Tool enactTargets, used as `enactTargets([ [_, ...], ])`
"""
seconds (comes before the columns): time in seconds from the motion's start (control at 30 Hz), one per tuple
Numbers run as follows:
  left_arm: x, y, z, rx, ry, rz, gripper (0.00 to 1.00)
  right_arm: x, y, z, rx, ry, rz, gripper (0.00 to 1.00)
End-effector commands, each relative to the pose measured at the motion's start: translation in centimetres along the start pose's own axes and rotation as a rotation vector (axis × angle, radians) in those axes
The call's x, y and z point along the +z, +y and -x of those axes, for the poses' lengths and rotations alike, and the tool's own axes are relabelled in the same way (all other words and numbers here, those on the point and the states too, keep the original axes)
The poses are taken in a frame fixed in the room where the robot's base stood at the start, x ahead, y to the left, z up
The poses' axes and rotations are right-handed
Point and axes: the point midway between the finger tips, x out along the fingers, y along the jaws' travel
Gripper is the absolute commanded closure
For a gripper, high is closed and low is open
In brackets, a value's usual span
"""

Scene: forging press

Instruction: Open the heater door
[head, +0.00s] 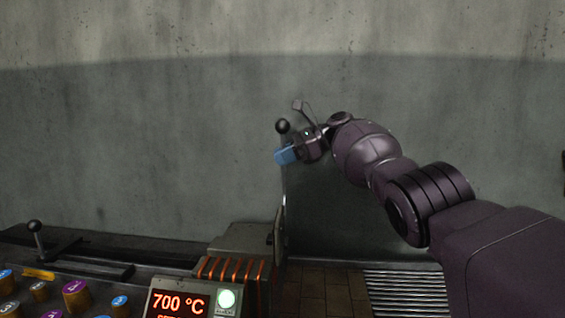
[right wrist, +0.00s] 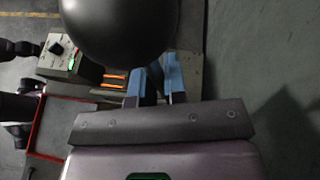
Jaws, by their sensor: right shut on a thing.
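The heater (head: 240,240) is a grey box at the bottom centre of the head view, with glowing orange bars on its front. A thin upright lever (head: 285,190) rises at its right side and ends in a black ball knob (head: 282,126). My right gripper (head: 285,155) has blue fingers and is shut on the lever just below the knob. In the right wrist view the knob (right wrist: 120,30) looms large in front of the blue fingers (right wrist: 155,85), with a dark rod between them. I cannot tell how far the heater door is open.
A table at left holds several coloured cylinders and a small lever (head: 35,235). A floor grating (head: 405,290) lies at right. The wall behind is bare.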

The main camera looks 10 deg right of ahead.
Motion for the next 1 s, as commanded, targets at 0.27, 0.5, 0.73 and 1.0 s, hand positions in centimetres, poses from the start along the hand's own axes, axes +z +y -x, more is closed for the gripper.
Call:
enactTargets([
  [0.27, 0.41, 0.04, -0.08, 0.001, -0.006, -0.001, 1.0, -0.39, -0.08, 0.0, 0.009, -0.002, -0.032, 1.0],
  [0.5, 0.56, 0.01, 0.07, 0.0, -0.009, 0.0, 1.0, -0.37, -0.07, 0.02, 0.01, -0.001, -0.032, 1.0],
  [0.73, 0.59, 0.02, 0.07, 0.0, -0.01, 0.0, 1.0, -0.34, -0.06, 0.01, 0.01, -0.002, -0.031, 0.64],
  [1.0, 0.72, 0.05, 0.03, 0.0, -0.012, 0.002, 1.0, -0.2, -0.05, 0.03, 0.011, -0.004, -0.03, 0.63],
])
